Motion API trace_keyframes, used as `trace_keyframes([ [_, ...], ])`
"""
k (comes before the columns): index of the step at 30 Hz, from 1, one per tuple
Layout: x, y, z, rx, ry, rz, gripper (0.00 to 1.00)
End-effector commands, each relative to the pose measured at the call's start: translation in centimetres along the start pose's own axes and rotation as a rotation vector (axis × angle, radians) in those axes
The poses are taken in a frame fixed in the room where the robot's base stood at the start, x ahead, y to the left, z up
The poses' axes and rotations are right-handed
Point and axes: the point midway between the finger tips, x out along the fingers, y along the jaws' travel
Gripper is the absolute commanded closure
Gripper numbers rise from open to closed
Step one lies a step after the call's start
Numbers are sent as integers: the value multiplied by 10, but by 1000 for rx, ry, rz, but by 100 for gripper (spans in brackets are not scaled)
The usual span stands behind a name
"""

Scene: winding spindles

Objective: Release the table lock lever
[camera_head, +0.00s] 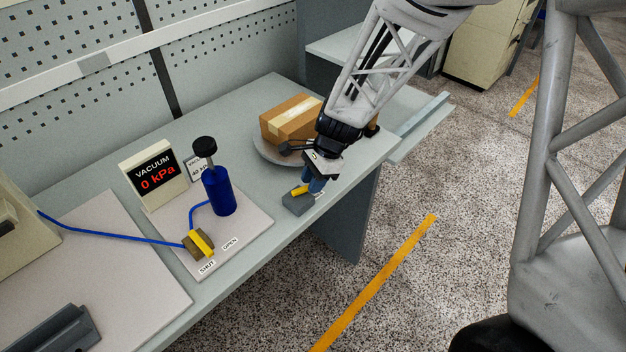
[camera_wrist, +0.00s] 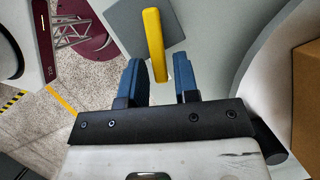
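The table lock lever (camera_head: 299,190) is a short yellow bar on a grey block (camera_head: 296,204) at the table's front edge, below the round turntable (camera_head: 262,152). In the wrist view the yellow lever (camera_wrist: 153,45) points down the picture, and its near end shows in the gap between my blue fingers. My gripper (camera_head: 311,186) is just above and beside the block, pointing down. In the wrist view my gripper (camera_wrist: 161,72) is open, with clear space on both sides of the lever. I cannot tell whether a finger touches it.
A cardboard box (camera_head: 291,119) sits on the turntable, close to my wrist. To the left are a blue pump (camera_head: 218,192) with a black knob, a vacuum display (camera_head: 155,176) reading 0 kPa, and a yellow-handled valve (camera_head: 199,244) marked SHUT and OPEN. Open floor lies in front.

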Motion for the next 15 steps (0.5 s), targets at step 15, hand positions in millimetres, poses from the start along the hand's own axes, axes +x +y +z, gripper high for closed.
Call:
trace_keyframes([
  [15, -5, 0, 0, 1, 0, -1, 60],
])
